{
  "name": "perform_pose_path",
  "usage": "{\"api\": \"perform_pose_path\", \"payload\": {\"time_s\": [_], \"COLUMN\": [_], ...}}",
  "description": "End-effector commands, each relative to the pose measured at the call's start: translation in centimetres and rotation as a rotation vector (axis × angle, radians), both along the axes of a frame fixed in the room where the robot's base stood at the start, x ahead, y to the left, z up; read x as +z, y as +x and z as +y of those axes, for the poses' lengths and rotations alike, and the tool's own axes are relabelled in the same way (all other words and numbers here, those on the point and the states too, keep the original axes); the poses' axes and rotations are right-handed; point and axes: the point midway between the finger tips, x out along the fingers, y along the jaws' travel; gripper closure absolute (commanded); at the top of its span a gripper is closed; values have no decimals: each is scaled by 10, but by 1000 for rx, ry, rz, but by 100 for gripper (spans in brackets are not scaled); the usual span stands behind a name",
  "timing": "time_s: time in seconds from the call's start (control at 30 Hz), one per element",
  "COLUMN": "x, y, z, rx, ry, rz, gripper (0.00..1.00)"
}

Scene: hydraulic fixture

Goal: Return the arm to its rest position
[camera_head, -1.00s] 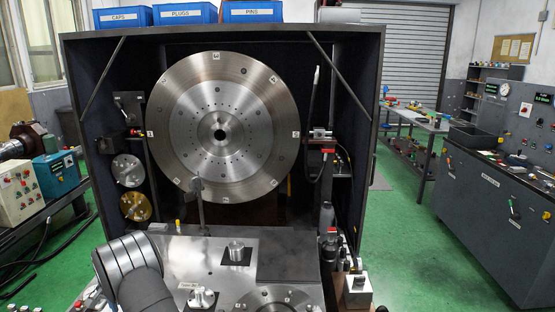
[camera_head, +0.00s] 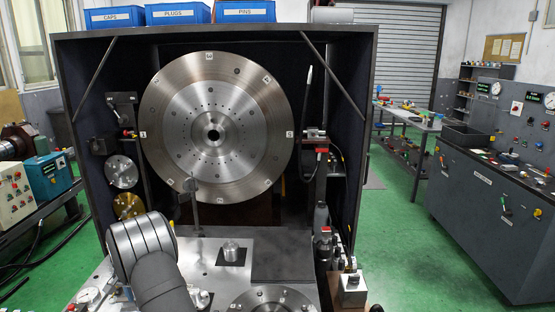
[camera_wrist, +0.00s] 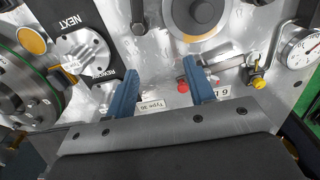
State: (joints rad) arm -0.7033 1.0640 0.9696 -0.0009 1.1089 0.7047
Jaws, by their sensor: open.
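My gripper (camera_wrist: 160,67) shows in the wrist view as two blue fingers, spread apart with nothing between them. They point at a metal panel (camera_wrist: 146,62) with labels and fittings; a "Type 30" label (camera_wrist: 153,105) shows between the fingers. I cannot tell the exact gap from fingertips to panel. In the head view, my dark arm link with its ribbed joint (camera_head: 145,245) stands at the lower left over the bench plate. My gripper is not visible there.
A large steel disc (camera_head: 240,90) stands in a dark cabinet (camera_head: 350,100). Gauge (camera_wrist: 300,47) and red knob (camera_wrist: 183,87) sit near the fingers. Green floor (camera_head: 400,240) is clear at right.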

Motion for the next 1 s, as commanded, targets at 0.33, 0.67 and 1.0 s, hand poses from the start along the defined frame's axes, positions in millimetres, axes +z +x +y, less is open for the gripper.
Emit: {"api": "perform_pose_path", "payload": {"time_s": [0.33,0.67,1.0], "x": [9,9,32], "y": [8,8,28], "z": [-18,-18,-47], "rx": [0,0,-6], "ry": [0,0,33], "rz": [0,0,-43], "gripper": [51,51,51]}}
